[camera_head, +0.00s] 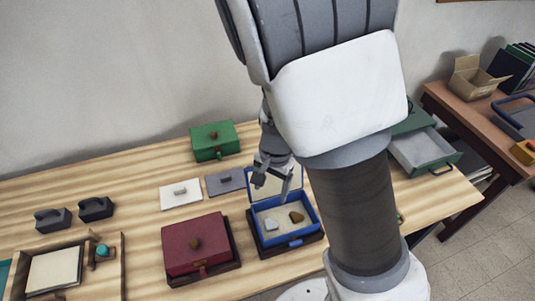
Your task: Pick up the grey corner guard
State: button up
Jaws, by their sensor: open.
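A small light grey piece (271,225), which looks like the grey corner guard, lies inside an open blue box (259,240) near the middle of the table. A brown piece (296,217) lies to its right in the same box. My gripper (271,186) is open, in front of the box's raised lid in the picture and above the two pieces. Nothing shows between its fingers. My arm comes down from the top and covers the area right of the box.
A closed dark red box (194,242) stands left of the blue box, and a green box (215,140) stands behind. An open green drawer (424,150) is at right.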

jog(key=f, duration=0.2)
jog(key=b, duration=0.2)
send_over(272, 223)
jog(key=shift+h, duration=0.4)
notch_tip(272, 223, down, 11)
jog(key=shift+s+a+f, duration=0.15)
jog(key=shift+f+b, duration=0.5)
jog(key=shift+f, duration=2.2)
